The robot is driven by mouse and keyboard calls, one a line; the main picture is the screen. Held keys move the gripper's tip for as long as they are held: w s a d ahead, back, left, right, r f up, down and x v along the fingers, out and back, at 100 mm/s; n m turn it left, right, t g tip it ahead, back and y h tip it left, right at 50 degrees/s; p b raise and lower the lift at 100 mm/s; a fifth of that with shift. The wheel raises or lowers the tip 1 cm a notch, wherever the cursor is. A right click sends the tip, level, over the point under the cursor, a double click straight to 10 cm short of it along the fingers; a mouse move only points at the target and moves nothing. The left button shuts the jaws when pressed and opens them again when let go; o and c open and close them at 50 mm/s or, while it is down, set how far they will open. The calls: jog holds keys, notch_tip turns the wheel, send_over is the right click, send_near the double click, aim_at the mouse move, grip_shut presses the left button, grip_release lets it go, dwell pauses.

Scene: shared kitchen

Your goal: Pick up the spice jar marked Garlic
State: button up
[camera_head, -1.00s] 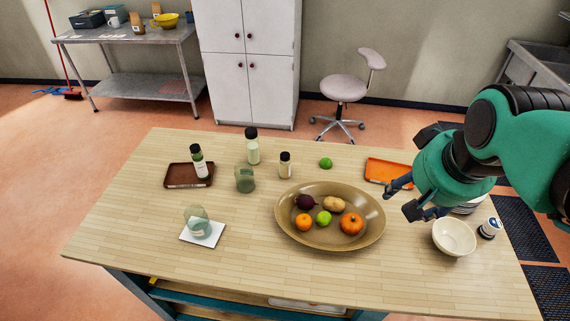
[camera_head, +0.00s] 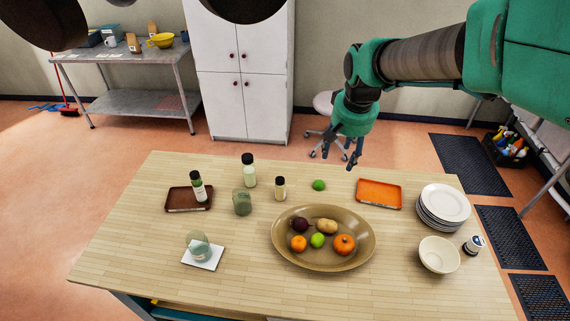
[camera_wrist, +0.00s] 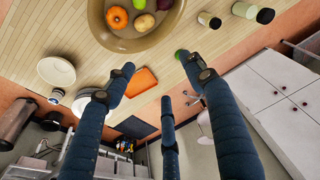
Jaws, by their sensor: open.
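Several jars stand on the table, and I cannot read which is marked Garlic. A small jar (camera_head: 280,189) with a dark lid and pale contents stands left of the lime. A taller pale green jar (camera_head: 249,172) with a black lid stands behind it to the left. A dark-lidded jar (camera_head: 198,188) with a white label stands on the brown tray (camera_head: 176,205). A short jar (camera_head: 473,245) with a white-and-dark label stands at the far right. My gripper (camera_head: 341,161) is open and empty, above the table's back edge; its spread fingers also show in the wrist view (camera_wrist: 157,84).
A large oval bowl (camera_head: 284,254) holds fruit and vegetables. Near the small jar are a lime (camera_head: 319,185) and a green glass vessel (camera_head: 242,203). An orange tray (camera_head: 379,204), stacked plates (camera_head: 444,203) and a white bowl (camera_head: 439,255) are right. A glass (camera_head: 198,244) stands front left.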

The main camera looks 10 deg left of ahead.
jog(key=w+a+f+g+p, duration=0.1)
jog(key=w+a+f+p, duration=0.5)
jog(key=w+a, duration=0.4)
jog(key=g+p, duration=0.2)
jog(key=p, duration=0.2)
send_near(280, 185)
jog(key=w+r, duration=0.1)
jog(key=r, duration=0.1)
jog(key=shift+w+a+f+n+h, duration=0.2)
jog(key=shift+a+n+h, duration=0.1)
jog(key=shift+a+n, duration=0.1)
jog(key=shift+d+f, duration=0.1)
jog(key=shift+f, duration=4.15)
jog(key=shift+f, duration=0.1)
jog(key=shift+f+p, duration=0.75)
jog(key=shift+f, duration=1.75)
jog(key=shift+c, duration=0.2)
